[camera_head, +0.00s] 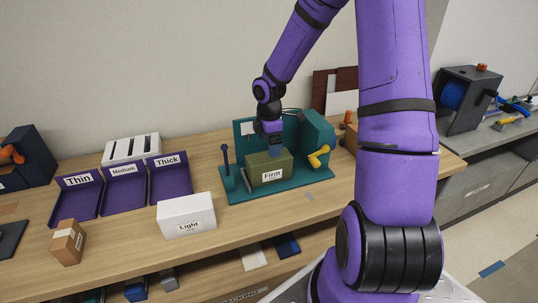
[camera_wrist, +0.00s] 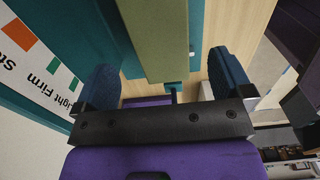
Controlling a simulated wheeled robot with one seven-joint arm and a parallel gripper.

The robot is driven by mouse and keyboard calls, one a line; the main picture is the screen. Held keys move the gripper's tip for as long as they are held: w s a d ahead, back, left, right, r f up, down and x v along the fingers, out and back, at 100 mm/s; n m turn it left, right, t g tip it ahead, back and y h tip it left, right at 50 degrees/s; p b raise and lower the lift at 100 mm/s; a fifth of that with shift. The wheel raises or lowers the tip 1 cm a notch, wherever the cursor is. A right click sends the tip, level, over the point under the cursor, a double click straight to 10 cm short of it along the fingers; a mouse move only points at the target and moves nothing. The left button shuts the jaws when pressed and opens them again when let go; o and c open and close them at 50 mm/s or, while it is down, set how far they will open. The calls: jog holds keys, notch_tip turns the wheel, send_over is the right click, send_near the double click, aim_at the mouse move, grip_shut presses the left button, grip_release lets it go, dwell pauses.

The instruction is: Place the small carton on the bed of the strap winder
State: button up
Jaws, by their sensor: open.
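The teal strap winder (camera_head: 224,189) stands mid-bench, with a lever on its left and a yellow crank (camera_head: 319,156) on its right. An olive-green box labelled "Firm" (camera_head: 268,170) sits upright on its bed. My gripper (camera_head: 277,153) is open, close above that box. In the wrist view, the blue finger pads of my gripper (camera_wrist: 165,85) are spread on both sides of the green box (camera_wrist: 158,35); I cannot tell whether they touch it. A small brown carton (camera_head: 62,246) stands at the bench's front left, away from my gripper.
A white box labelled "Light" (camera_head: 187,217) stands left of the winder near the front edge. Purple trays marked Thin (camera_head: 74,203), Medium and Thick lie behind it. My arm crosses the right side of the bench.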

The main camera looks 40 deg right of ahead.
jog(key=s+a+r+m+t+h, duration=0.1)
jog(key=s+a+r+m, duration=0.25)
jog(key=r, duration=0.35)
jog(key=s+a+r+m+h, duration=0.15)
jog(key=s+r, duration=0.25)
jog(key=r, duration=0.4)
jog(key=s+a+r+m+t, duration=0.1)
jog(key=s+a+r+m, duration=0.25)
jog(key=r, duration=0.35)
jog(key=s+a+r+m+t+y, duration=0.1)
jog(key=s+a+r+m, duration=0.1)
jog(key=s, duration=0.5)
jog(key=s+a+r+m+t+y, duration=0.1)
jog(key=s+r+m, duration=0.3)
jog(key=s, duration=0.4)
jog(key=shift+s+a+r+t, duration=0.3)
jog(key=shift+a+r+t, duration=0.2)
jog(key=shift+a+t, duration=0.25)
